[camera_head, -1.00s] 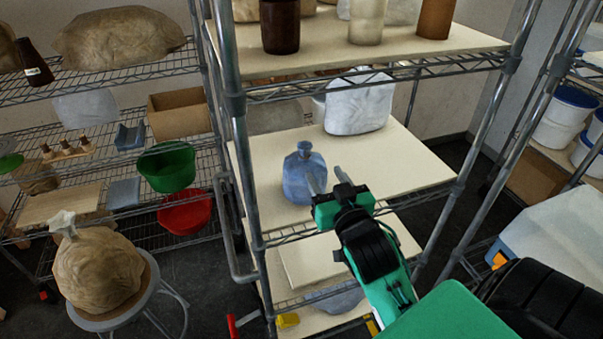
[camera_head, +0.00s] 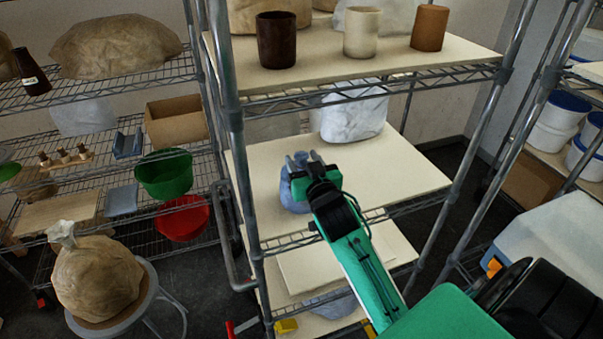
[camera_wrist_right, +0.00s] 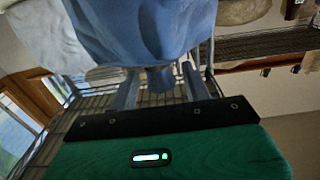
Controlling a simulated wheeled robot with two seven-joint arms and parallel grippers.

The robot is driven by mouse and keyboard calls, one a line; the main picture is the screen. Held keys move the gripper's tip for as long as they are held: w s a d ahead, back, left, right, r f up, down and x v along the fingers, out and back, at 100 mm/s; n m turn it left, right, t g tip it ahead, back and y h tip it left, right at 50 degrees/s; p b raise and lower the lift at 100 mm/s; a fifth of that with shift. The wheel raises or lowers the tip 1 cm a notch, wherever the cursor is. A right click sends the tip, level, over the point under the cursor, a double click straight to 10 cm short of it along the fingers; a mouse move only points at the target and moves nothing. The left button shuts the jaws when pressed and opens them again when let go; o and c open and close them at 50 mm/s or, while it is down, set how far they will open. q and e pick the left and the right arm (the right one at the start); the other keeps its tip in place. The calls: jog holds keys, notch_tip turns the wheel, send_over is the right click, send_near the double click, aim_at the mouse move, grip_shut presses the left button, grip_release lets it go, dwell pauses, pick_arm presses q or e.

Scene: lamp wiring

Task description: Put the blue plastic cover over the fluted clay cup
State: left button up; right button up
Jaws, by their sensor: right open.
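The blue plastic cover (camera_head: 290,196) stands on the middle shelf board, partly hidden behind my right gripper (camera_head: 303,162). In the right wrist view the blue cover (camera_wrist_right: 145,30) fills the upper middle, with folds hanging near the fingers. My right gripper (camera_wrist_right: 160,80) is open, its two fingers apart, close to the cover's top; I cannot tell whether they touch it. I see no cup that is clearly fluted; whether one is under the blue cover is hidden. My left gripper is not in view.
The upper shelf holds a dark brown cup (camera_head: 277,40), a cream cup (camera_head: 362,32) and an orange-brown cup (camera_head: 429,28). A white plastic-wrapped bundle (camera_head: 353,115) stands behind. The right part of the middle board (camera_head: 405,175) is clear. A metal post (camera_head: 236,130) stands left.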

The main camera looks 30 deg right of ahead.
jog(key=shift+w+d, duration=0.2)
jog(key=shift+w, duration=0.5)
jog(key=shift+c, duration=0.3)
grip_shut()
